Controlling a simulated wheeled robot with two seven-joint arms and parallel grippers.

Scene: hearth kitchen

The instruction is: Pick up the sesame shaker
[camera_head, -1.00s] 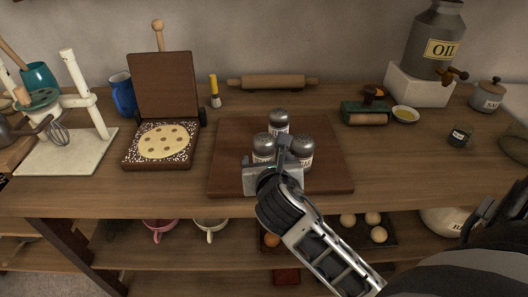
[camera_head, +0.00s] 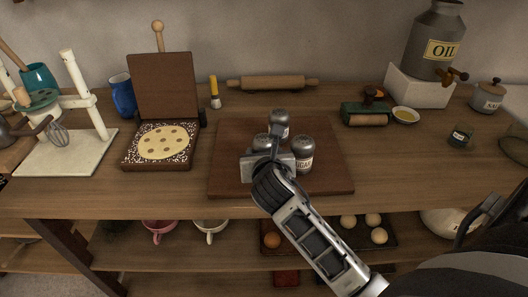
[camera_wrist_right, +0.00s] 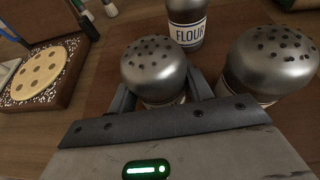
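Three glass shakers with domed, perforated metal lids stand upright on a brown wooden board (camera_head: 230,182). The flour shaker (camera_wrist_right: 187,27) is at the back and the sugar shaker (camera_head: 303,155) is at the right. The front-left shaker (camera_head: 261,141) has its label hidden, so I cannot read whether it is sesame; its lid fills the middle of the right wrist view (camera_wrist_right: 154,66). My right gripper (camera_wrist_right: 160,95) is open, with one finger on each side of this shaker's body. Whether the fingers touch it is unclear. My left gripper is not in view.
The sugar shaker is close beside my right finger, and the flour shaker is just behind. The board's front is clear.

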